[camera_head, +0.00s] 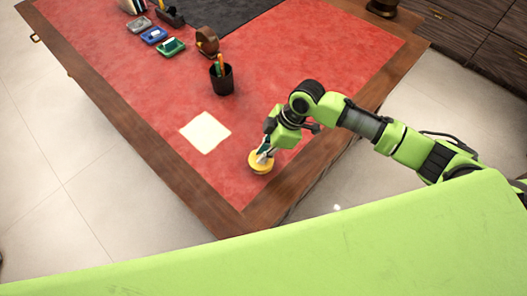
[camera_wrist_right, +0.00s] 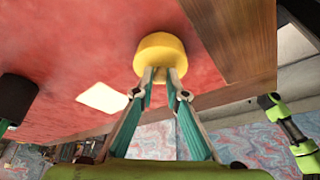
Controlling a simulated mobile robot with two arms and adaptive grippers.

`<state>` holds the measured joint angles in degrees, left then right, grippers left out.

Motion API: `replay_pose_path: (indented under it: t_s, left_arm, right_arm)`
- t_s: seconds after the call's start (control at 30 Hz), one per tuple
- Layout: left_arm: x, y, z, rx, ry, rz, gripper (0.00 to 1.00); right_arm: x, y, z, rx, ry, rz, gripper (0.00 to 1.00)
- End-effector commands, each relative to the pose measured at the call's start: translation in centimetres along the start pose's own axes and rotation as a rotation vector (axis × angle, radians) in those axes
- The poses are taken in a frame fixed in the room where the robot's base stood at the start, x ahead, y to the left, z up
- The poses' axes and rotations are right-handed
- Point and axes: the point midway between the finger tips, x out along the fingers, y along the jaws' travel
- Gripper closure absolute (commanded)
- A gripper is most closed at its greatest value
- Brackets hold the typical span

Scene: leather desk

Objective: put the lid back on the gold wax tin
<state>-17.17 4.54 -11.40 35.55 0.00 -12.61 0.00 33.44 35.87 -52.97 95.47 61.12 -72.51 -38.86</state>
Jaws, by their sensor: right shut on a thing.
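A round gold thing (camera_head: 261,163) is at the near corner of the red desk top, beneath my right gripper (camera_head: 266,151). In the right wrist view the gold piece (camera_wrist_right: 160,52) is at the tips of the fingers, with a small gold knob between them. My right gripper (camera_wrist_right: 163,78) is shut on this knob, which I take to be the lid's. No separate gold tin shows elsewhere. I cannot tell whether the tin is under the lid, or how the two meet. My left gripper is not in view.
A pale square sheet (camera_head: 205,132) lies left of the gold piece. A dark pen cup (camera_head: 221,78) stands farther back, with a brown round object (camera_head: 207,40) and small coloured trays (camera_head: 170,46) behind. The wooden desk edge (camera_head: 240,222) is close by.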

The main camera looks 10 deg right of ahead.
Motion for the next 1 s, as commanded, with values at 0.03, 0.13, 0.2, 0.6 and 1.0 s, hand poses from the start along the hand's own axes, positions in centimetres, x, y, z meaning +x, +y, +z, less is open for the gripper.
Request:
replay_pose_path:
  t_s: [0.03,0.13,0.2,0.6,1.0]
  left_arm:
    - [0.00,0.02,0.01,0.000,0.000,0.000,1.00]
    - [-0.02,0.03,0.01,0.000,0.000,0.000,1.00]
    - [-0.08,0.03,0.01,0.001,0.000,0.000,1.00]
    - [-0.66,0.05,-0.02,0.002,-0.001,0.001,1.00]
    - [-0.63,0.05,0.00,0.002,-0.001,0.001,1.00]
  right_arm:
    - [-0.01,0.00,-0.03,0.000,0.000,0.000,1.00]
    - [-0.02,0.00,-0.03,0.000,0.001,0.000,1.00]
    - [-0.04,0.00,-0.04,0.000,0.001,0.000,1.00]
    - [-0.10,-0.01,-0.07,0.000,0.001,0.000,1.00]
    - [-0.07,0.00,-0.03,0.000,0.001,0.000,1.00]
